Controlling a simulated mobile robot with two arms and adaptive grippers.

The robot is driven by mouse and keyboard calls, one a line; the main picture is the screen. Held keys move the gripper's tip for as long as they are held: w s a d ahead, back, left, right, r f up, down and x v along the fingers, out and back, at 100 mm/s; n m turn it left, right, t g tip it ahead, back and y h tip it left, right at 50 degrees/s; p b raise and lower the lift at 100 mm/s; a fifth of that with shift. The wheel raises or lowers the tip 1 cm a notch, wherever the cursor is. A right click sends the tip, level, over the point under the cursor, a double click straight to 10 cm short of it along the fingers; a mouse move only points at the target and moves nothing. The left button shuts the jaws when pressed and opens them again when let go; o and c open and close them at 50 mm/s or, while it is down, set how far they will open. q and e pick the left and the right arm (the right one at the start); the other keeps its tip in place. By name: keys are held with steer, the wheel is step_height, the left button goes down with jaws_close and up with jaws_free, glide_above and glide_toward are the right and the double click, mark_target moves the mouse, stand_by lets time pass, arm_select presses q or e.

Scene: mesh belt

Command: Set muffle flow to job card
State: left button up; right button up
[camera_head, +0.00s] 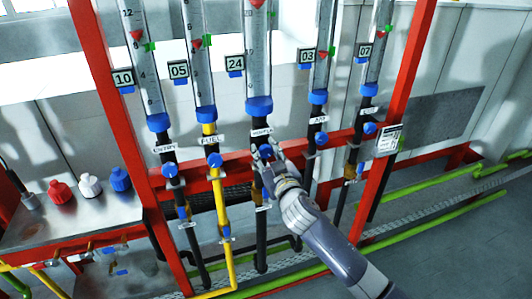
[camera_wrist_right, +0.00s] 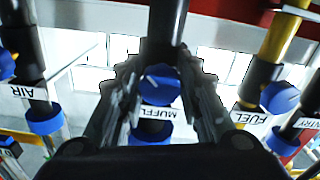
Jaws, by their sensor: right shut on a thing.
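The muffle flow tube (camera_head: 257,50) is the middle one of several on a red frame, with a "24" tag (camera_head: 235,64). Its red float marker (camera_head: 257,3) sits near the top edge of the picture. Below its blue collar is the muffle label (camera_head: 260,132), which also shows upside down in the right wrist view (camera_wrist_right: 157,112). My right gripper (camera_head: 266,153) is shut on the blue muffle knob (camera_wrist_right: 160,85), one finger on each side. A small white printed card (camera_head: 389,140) is on the right red post; its text is too small to read. My left gripper is not in view.
The fuel knob (camera_head: 215,160) and air knob (camera_head: 321,138) are close on either side. The entry knob (camera_head: 170,170) is further left. A metal bench (camera_head: 85,220) with red, white and blue caps stands at left. Green pipes run along the floor.

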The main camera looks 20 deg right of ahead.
steer(key=shift+n, duration=0.4)
steer(key=o, duration=1.1)
steer(key=s, duration=1.2)
steer(key=shift+d, duration=0.2)
steer(key=shift+f, duration=0.1)
